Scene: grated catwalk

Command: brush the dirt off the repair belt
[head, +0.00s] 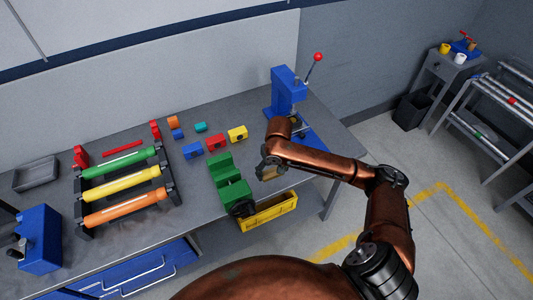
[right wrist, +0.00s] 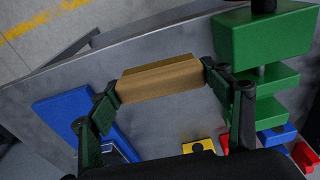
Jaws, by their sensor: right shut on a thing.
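My right gripper (head: 268,170) is above the workbench, between the green vise and the blue press. In the right wrist view its fingers (right wrist: 160,85) are shut on the two ends of a tan wooden block (right wrist: 158,82), which looks like the brush; no bristles can be made out. In the head view the block is a small tan shape. Nothing here is plainly a belt; a dark frame (head: 172,190) with green (head: 120,163), yellow (head: 125,184) and orange (head: 125,208) rollers lies on the left of the bench. Faint brownish marks show near the orange roller. My left gripper is not in view.
The green vise (head: 230,185) stands near the bench's front edge, left of the gripper. A blue press (head: 287,90) with a red-knobbed lever is behind. Small coloured blocks (head: 237,133) lie between the rollers and press. A yellow bin (head: 270,211) is below the edge.

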